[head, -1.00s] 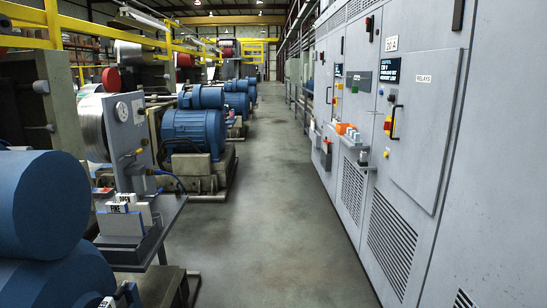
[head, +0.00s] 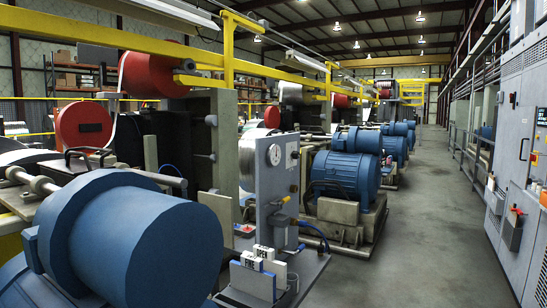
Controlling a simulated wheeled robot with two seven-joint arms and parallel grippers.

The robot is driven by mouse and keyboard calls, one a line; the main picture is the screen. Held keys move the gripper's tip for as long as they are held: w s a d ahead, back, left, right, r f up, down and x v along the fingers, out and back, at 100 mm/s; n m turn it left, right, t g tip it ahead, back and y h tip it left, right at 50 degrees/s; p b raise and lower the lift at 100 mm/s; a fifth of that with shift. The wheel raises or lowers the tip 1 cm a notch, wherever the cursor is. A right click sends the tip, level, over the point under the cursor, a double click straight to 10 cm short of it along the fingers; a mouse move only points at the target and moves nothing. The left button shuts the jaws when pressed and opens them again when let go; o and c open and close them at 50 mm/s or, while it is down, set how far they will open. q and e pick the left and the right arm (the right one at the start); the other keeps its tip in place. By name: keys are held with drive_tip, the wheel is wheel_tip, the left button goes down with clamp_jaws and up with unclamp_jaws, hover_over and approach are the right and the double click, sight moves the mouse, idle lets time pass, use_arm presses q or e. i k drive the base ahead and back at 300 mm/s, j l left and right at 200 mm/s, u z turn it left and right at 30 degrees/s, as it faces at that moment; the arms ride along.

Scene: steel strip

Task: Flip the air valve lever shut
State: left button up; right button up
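A grey upright panel (head: 267,192) stands in the middle of the head view, with a round white pressure gauge (head: 274,155) near its top. A small yellow handle (head: 284,201), which looks like the air valve lever, sticks out from the panel's right side below the gauge. It is too small to tell its exact position. A blue hose (head: 315,236) runs from low on the panel's right. Neither of my grippers is in view.
A large blue motor (head: 150,240) fills the near left. A blue motor (head: 345,178) stands behind the panel. The aisle floor (head: 415,230) is clear; grey cabinets (head: 520,170) line the right.

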sight(283, 201)
drive_tip(key=i+z, duration=0.1)
drive_tip(key=z, duration=0.25)
drive_tip(key=i+z, duration=0.15)
drive_tip(key=z, duration=0.2)
drive_tip(key=i, duration=0.3)
drive_tip(key=i+u, duration=0.2)
drive_tip(key=u, duration=0.15)
drive_tip(key=i+j+u, duration=0.1)
drive_tip(key=u, duration=0.25)
drive_tip(key=i+l, duration=0.05)
drive_tip(key=i, duration=0.05)
